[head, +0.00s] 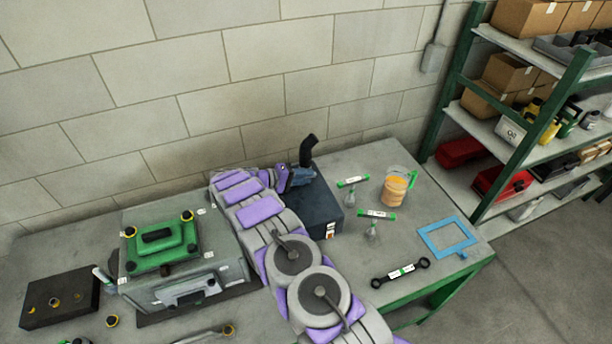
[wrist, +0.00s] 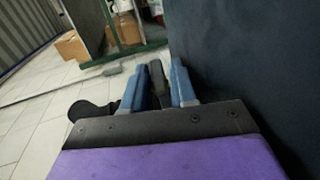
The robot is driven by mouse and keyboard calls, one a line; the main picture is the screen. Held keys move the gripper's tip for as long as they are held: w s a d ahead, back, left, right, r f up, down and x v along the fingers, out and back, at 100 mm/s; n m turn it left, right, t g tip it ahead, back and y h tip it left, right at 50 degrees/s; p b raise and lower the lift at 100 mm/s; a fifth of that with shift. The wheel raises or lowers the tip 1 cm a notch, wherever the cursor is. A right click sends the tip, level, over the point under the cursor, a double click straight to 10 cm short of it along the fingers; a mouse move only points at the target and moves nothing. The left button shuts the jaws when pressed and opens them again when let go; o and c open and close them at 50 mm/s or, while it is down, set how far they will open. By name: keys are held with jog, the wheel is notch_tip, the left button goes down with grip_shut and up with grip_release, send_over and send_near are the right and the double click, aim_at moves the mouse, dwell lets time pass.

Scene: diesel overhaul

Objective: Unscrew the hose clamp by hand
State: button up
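A black hose (head: 308,150) with a bent top rises from a dark blue box (head: 320,200) on the bench. My gripper (head: 303,177) is at the hose's lower part, just above the box; part of the hose is hidden behind it. In the wrist view, the two blue fingers of my gripper (wrist: 157,88) are a little apart, with a narrow dark piece (wrist: 156,75) between them. I cannot tell whether they press on it. A dark rounded end (wrist: 88,110) shows left of the fingers. The hose clamp cannot be made out clearly.
A green-topped grey machine block (head: 165,245) stands left of my arm. Right of the box are a jug of orange liquid (head: 396,187), green-capped tools, a black wrench (head: 400,272) and a blue frame (head: 447,237). A shelf (head: 520,125) stands beyond the bench's right end.

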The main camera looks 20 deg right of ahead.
jog(key=b+v, duration=0.1)
jog(key=v, duration=1.5)
jog(key=shift+a+f+b, duration=0.2)
jog(key=shift+b, duration=0.2)
jog(key=shift+a+r, duration=0.35)
jog(key=shift+a, duration=0.15)
jog(key=shift+a, duration=0.15)
